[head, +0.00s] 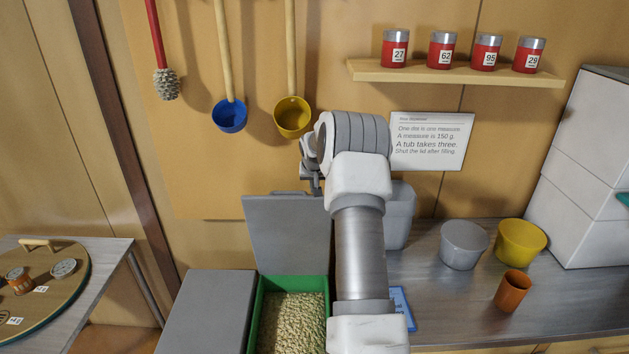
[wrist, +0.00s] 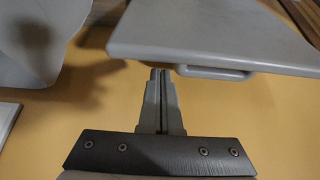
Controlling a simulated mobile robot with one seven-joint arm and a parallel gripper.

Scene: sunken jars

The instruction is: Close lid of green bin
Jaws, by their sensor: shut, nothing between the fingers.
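The green bin (head: 255,318) stands at the bottom centre of the head view, filled with pale grains. Its grey lid (head: 288,235) is open and stands upright at the back of the bin. In the wrist view the lid (wrist: 205,35) fills the upper right, with a handle strip (wrist: 215,73) along its edge. My gripper (head: 312,178) is shut and empty, at the lid's top edge in the head view, partly hidden by my arm. In the wrist view my gripper's fingertips (wrist: 160,73) are close to the lid's edge and handle; I cannot tell whether they touch.
A closed grey lid (head: 210,312) lies left of the green bin. A grey container (head: 399,217) stands behind my arm. A grey tub (head: 463,245), a yellow tub (head: 520,242) and an orange cup (head: 513,290) stand on the counter at right. Ladles hang above.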

